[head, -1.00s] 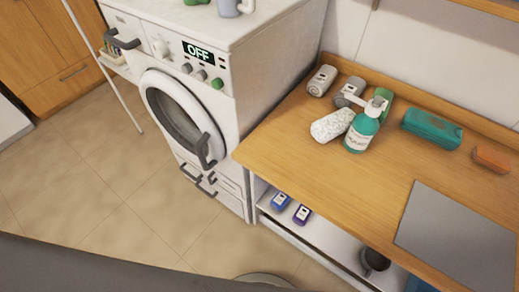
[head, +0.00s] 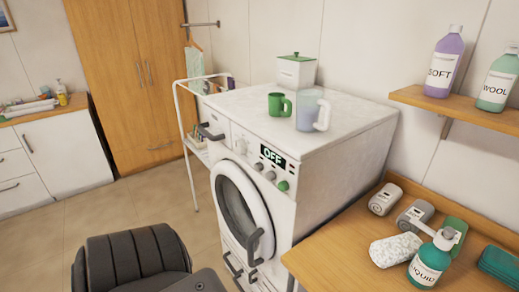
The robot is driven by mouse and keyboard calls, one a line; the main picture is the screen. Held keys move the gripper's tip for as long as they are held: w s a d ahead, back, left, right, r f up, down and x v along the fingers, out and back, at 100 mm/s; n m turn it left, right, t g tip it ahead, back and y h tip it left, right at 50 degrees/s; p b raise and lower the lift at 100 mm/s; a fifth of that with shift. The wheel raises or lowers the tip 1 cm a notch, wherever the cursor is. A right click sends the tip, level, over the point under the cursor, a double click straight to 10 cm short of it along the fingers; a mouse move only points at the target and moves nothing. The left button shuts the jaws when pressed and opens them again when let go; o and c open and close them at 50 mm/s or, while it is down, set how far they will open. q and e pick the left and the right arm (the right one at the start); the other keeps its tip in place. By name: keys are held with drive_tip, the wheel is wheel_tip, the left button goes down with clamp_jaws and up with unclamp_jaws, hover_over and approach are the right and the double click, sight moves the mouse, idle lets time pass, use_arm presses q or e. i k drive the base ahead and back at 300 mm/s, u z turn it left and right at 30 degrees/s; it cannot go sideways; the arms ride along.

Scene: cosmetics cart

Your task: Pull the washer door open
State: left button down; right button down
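The white washer (head: 325,142) stands in the middle of the head view, with its front facing the lower left. Its round door (head: 218,200) has a white rim and dark glass and looks shut. The dark grey door handle (head: 254,246) is on the right side of the rim. The panel display (head: 272,156) above the door reads OFF. Neither of my grippers can be made out in the view.
A white rack (head: 181,120) stands at left. A dark ribbed shape fills the lower left foreground.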

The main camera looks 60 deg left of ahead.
sight(258, 254)
drive_tip(key=k, duration=0.8)
drive_tip(key=u, duration=1.7)
drive_tip(key=i, duration=0.5)
